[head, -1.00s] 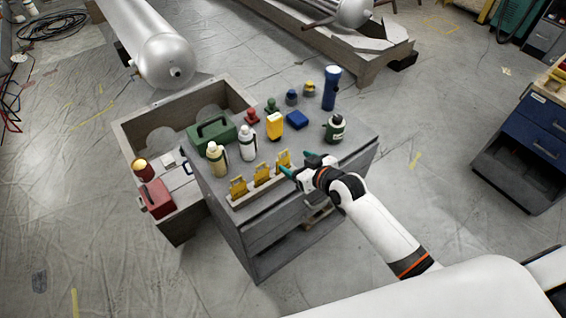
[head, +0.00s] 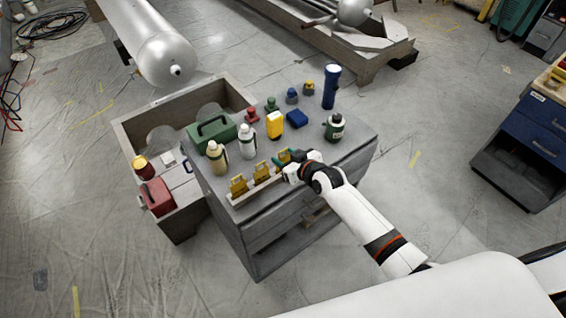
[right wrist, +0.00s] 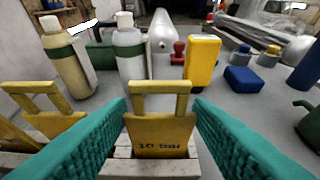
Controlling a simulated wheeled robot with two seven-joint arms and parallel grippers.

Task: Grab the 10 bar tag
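The 10 bar tag (right wrist: 160,132) is a yellow plate with a frame-like handle and dark "10 bar" lettering. It stands upright in a pale slotted rack (right wrist: 116,168) and is centred in the right wrist view. My right gripper (right wrist: 160,112) is open, with its two teal fingers on either side of the tag and gaps between them and it. In the head view, my right gripper (head: 284,158) is at the right end of the rack and partly hides this tag. Two more yellow tags stand to its left, the middle one (head: 261,172) and the leftmost one (head: 238,185). My left gripper is not in view.
On the grey cabinet (head: 262,232), behind the rack, are a cream bottle (head: 217,160), a white bottle (head: 247,143), a yellow box (head: 274,124), a green toolbox (head: 212,131) and a dark green bottle (head: 334,128). A blue flashlight (head: 331,88) stands farther back.

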